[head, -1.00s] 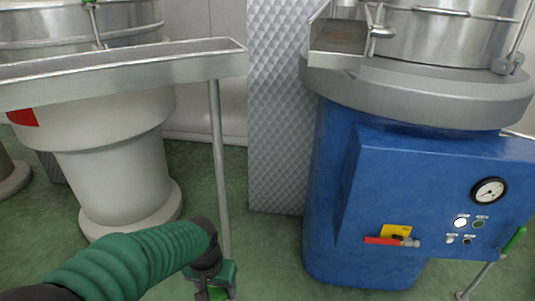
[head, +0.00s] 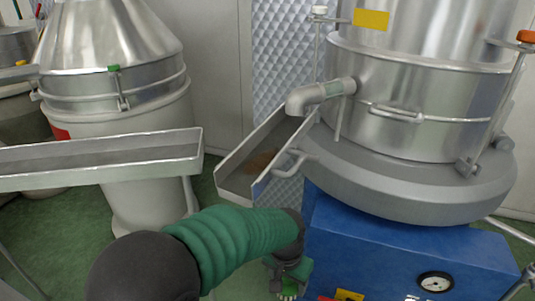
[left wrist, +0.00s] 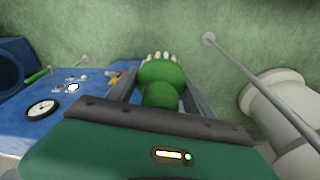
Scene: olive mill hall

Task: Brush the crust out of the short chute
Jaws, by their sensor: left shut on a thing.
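The short chute (head: 235,188) is an open metal trough sloping down to the left from the steel drum on the blue machine. A brown crust (head: 262,160) lies on its floor. My left gripper (head: 288,274) is below the chute, in front of the blue machine and apart from the chute. It is shut on a green brush (left wrist: 162,85) with pale bristles at its far end in the left wrist view. The bristles (head: 288,296) point down in the head view. My right gripper is not in view.
A bent pipe (head: 318,94) and a small curved handle (head: 296,162) stand close to the short chute. A long metal chute (head: 110,168) lies to the left, its end near the short chute's lip. The blue machine (head: 370,245) with a gauge is below.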

